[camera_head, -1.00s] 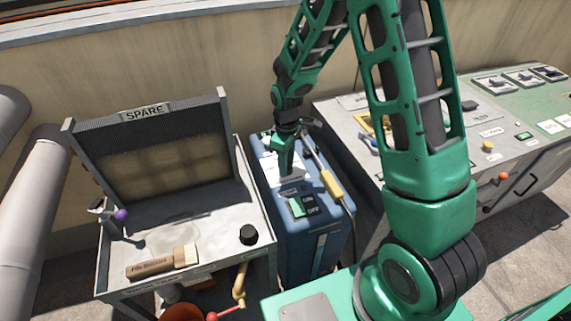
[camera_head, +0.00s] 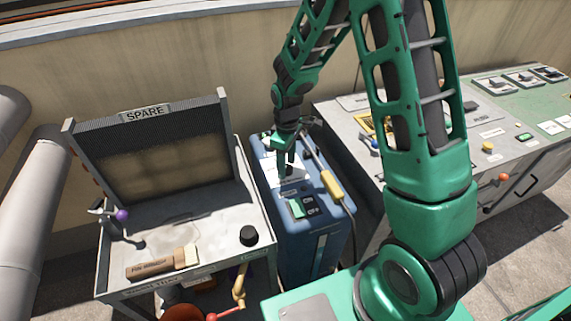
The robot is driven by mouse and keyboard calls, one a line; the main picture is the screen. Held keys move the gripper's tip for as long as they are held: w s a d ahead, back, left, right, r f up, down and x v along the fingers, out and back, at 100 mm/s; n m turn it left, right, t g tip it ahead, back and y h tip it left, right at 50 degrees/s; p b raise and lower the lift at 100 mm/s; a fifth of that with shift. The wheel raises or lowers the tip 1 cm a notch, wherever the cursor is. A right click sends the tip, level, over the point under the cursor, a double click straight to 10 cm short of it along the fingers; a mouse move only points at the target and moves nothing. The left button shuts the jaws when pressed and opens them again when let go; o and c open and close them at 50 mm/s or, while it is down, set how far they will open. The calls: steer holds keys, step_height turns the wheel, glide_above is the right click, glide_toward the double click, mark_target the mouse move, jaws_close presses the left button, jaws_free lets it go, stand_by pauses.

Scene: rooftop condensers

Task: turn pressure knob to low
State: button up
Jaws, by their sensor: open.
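My gripper (camera_head: 286,160) points down over the top of the blue unit (camera_head: 318,248) in the middle. No pressure marking is readable.
A tool with a yellow handle (camera_head: 332,186) lies along the unit's right edge. A grey control cabinet (camera_head: 465,155) stands at right.

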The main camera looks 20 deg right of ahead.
mark_target(287, 167)
step_height(287, 167, up, 10)
stand_by(0.5)
steer(key=shift+w+r, duration=0.1)
steer(key=s+d+r+m, duration=0.8)
steer(key=s+d+r, duration=0.2)
steer(key=s+d, duration=0.45)
steer(key=s+d+r+m, duration=0.2)
steer(key=s+m, duration=0.5)
steer(key=s, duration=1)
steer(key=shift+d+m, duration=0.3)
steer(key=shift+d, duration=0.1)
